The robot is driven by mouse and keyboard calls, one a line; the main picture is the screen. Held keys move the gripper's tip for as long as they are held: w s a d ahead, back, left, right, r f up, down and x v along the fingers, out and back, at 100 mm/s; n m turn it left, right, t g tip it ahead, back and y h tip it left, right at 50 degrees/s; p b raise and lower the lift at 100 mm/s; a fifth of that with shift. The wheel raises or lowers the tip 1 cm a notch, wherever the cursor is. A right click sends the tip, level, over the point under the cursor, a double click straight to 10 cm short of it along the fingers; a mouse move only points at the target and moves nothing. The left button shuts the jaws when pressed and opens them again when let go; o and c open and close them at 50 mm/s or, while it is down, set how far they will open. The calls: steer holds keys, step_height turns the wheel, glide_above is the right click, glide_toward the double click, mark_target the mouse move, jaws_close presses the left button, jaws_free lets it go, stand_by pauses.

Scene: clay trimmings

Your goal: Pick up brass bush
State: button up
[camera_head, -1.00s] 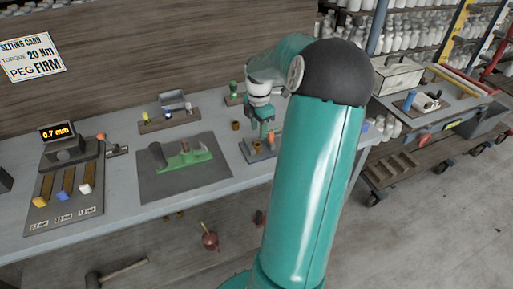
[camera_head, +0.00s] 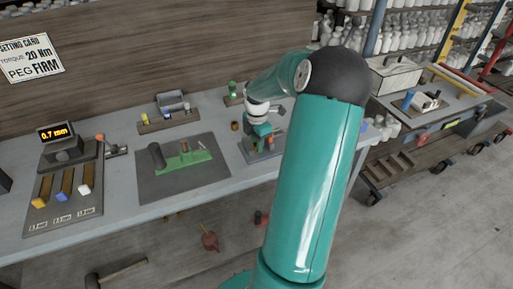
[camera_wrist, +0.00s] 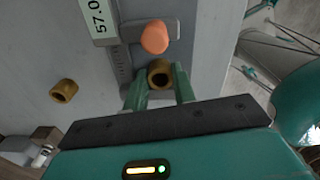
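A brass bush (camera_wrist: 160,73), a short brown-gold ring with a dark bore, sits at the gauge block in the wrist view. My gripper (camera_wrist: 162,78) has its two green fingers apart, one on each side of this bush; I cannot tell whether they touch it. In the head view my gripper (camera_head: 258,136) is low over the gauge and hides most of that bush. A second brass bush (camera_wrist: 63,90) lies apart on the grey bench in the wrist view; it also shows in the head view (camera_head: 235,126).
The gauge has an orange knob (camera_wrist: 154,37) and a 57.0 display (camera_wrist: 99,20) close beside the fingers. A dark mat (camera_head: 160,185) with a green fixture (camera_head: 183,162) lies left. A small block with a green peg (camera_head: 232,88) stands behind the gripper.

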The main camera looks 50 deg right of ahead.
steer(key=shift+r, duration=0.15)
jaws_close()
steer(key=shift+r, duration=0.2)
step_height(320, 180, up, 3)
steer(key=shift+s+a, duration=0.1)
steer(key=shift+s, duration=0.05)
steer(key=s+a+r, duration=0.9)
steer(key=shift+s+a+r, duration=0.15)
steer(key=shift+a, duration=0.15)
